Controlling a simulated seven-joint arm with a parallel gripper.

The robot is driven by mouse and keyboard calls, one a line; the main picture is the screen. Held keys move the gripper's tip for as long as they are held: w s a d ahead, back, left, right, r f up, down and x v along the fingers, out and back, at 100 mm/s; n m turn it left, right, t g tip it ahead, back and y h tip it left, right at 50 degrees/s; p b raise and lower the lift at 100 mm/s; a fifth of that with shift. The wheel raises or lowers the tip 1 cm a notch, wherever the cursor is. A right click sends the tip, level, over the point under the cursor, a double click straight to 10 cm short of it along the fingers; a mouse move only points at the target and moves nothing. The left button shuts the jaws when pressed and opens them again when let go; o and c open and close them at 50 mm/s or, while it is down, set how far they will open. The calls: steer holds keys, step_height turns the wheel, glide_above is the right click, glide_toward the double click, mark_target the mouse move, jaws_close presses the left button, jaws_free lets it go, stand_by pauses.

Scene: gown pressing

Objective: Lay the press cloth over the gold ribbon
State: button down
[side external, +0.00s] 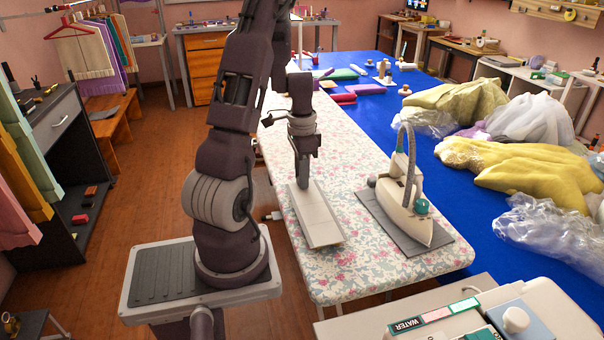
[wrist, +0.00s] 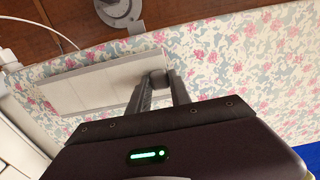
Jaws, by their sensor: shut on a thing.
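The press cloth (side external: 318,220) appears as a pale, flat rectangular panel over the floral ironing board, near its left edge. It also shows in the wrist view (wrist: 92,86). My gripper (side external: 303,182) points down at the panel's far end. In the wrist view my gripper (wrist: 160,85) is shut on a small grey grip piece at the end of the panel. I cannot tell whether the panel touches the board all along. I do not see the gold ribbon; the panel may hide it.
A cream iron (side external: 408,215) stands on a grey rest (side external: 374,204) on the floral board (side external: 372,262), right of the panel. Behind is a blue table (side external: 470,215) with yellow fabric (side external: 535,165) and plastic wrap. The board's near end is clear.

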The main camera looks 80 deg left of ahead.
steer(key=c, duration=1.1)
jaws_free()
steer(key=shift+r, duration=0.1)
step_height(320, 180, up, 7)
steer(key=shift+f, duration=0.1)
steer(key=shift+w, duration=0.1)
steer(key=w+d+r+t, duration=0.1)
steer(key=d+r+t, duration=0.1)
steer(key=d+r, duration=0.65)
steer(key=w+d+r+t, duration=0.1)
steer(key=w+d+r, duration=0.15)
steer(key=d, duration=1.05)
steer(key=s+d+r+t, duration=0.2)
steer(key=s+d, duration=0.6)
steer(key=d, duration=0.1)
steer(key=shift+s+r+t, duration=0.2)
steer(key=shift+s+t, duration=0.1)
steer(key=shift+s, duration=0.05)
